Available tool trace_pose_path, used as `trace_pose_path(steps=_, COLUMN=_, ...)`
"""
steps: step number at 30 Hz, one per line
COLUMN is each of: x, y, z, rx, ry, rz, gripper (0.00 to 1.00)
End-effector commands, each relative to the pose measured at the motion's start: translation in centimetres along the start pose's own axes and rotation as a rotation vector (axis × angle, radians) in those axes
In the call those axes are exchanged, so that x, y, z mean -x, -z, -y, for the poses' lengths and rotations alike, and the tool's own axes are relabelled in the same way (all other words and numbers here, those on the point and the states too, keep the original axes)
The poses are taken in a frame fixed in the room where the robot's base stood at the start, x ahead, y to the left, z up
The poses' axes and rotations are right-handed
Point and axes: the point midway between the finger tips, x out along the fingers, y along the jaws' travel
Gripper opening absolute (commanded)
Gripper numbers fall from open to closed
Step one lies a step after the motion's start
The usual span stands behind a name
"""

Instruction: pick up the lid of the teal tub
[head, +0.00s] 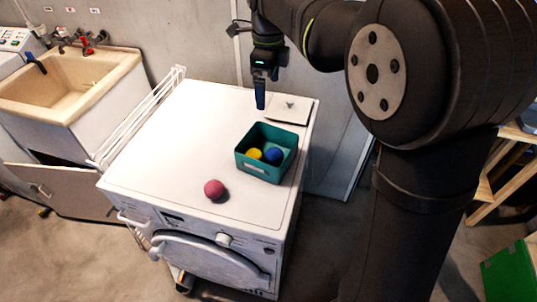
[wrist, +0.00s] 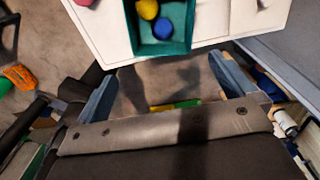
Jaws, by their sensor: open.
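The teal tub (head: 265,171) stands open on the white machine, with a yellow ball (head: 254,154) and a blue ball (head: 273,155) inside. Its lid appears to be the flat, pale square plate (head: 289,108) with a small dark knob, lying on the machine top behind the tub near the back right corner. My gripper (head: 261,100) is above the machine top, to the left of the lid in the head view. In the wrist view my gripper (wrist: 168,88) is open with nothing between its fingers; the tub (wrist: 163,47) shows at the top edge.
A red ball (head: 214,189) sits on the machine top (head: 160,150) in front of the tub. A white rack (head: 140,115) and a sink (head: 75,80) are at the left. The left part of the machine top is clear. A wall stands behind.

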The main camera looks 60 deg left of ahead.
Motion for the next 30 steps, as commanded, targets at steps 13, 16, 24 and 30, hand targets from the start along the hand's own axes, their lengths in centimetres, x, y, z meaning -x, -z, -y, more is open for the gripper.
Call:
trace_pose_path(steps=13, x=0.0, y=0.0, z=0.0, rx=0.0, ry=0.0, rz=0.0, gripper=0.53)
trace_pose_path(steps=16, x=0.0, y=0.0, z=0.0, rx=0.0, ry=0.0, rz=0.0, gripper=0.52)
trace_pose_path(steps=24, x=-0.7, y=0.1, z=1.9, rx=-0.066, ry=0.012, rz=0.03, gripper=0.52)
trace_pose_path(steps=30, x=-3.9, y=1.9, z=11.6, rx=-0.41, ry=0.084, rz=0.191, gripper=0.52)
